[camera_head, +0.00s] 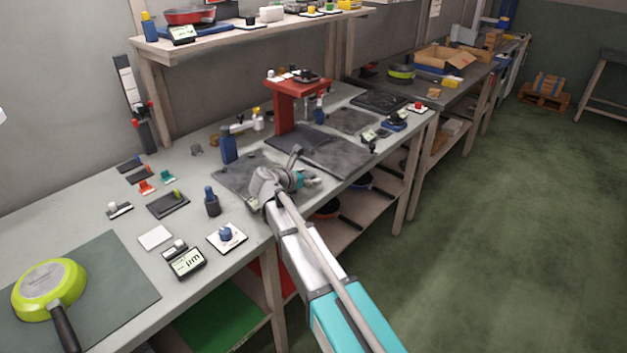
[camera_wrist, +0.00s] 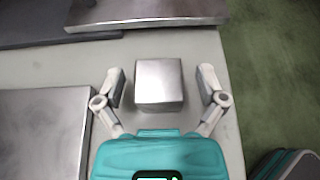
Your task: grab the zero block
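A plain silver metal block (camera_wrist: 158,84), which I take to be the zero block, sits on the pale bench top in the wrist view. My gripper (camera_wrist: 160,88) is open, with one finger on each side of the block and a visible gap on both sides. Whether the fingers are level with the block or above it is hard to tell. In the head view, my gripper (camera_head: 305,180) is over the bench near its front edge, and my arm and wrist hide the block.
A red stand (camera_head: 284,108) rises behind. The bench's front edge is close on the right. A green pan (camera_head: 48,283) lies far left.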

